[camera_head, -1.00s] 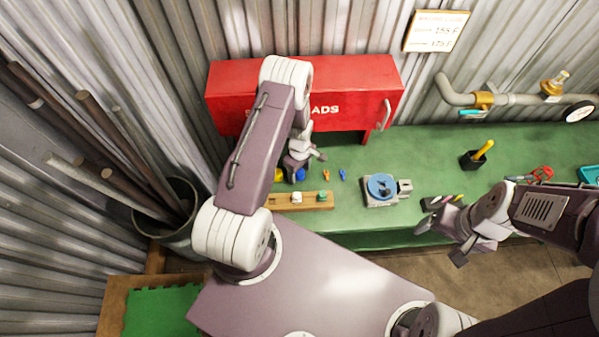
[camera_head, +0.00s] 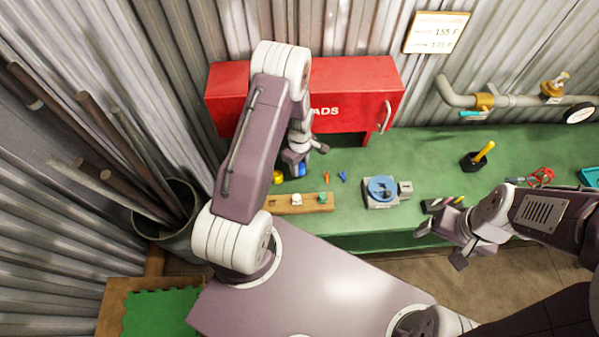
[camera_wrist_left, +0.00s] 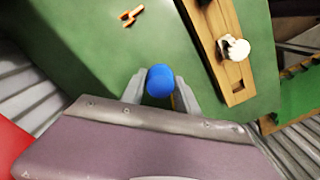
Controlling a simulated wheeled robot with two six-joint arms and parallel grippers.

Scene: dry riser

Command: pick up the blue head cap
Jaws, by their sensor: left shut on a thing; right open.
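The blue head cap (camera_wrist_left: 160,81) is between the two fingers of my left gripper (camera_wrist_left: 159,90) in the left wrist view, and the fingers are shut on it. In the head view the blue cap (camera_head: 299,171) shows just below my left gripper (camera_head: 295,168), in front of the red cabinet. I cannot tell whether it is clear of the green bench. My right gripper (camera_head: 447,245) is open and empty at the bench's front edge.
A wooden rack (camera_head: 312,204) holding a white and a green piece lies in front of the left gripper. A yellow piece (camera_head: 277,177), orange and blue clips (camera_head: 342,176) and a round blue-topped device (camera_head: 381,189) are nearby. The red cabinet (camera_head: 345,85) stands behind.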

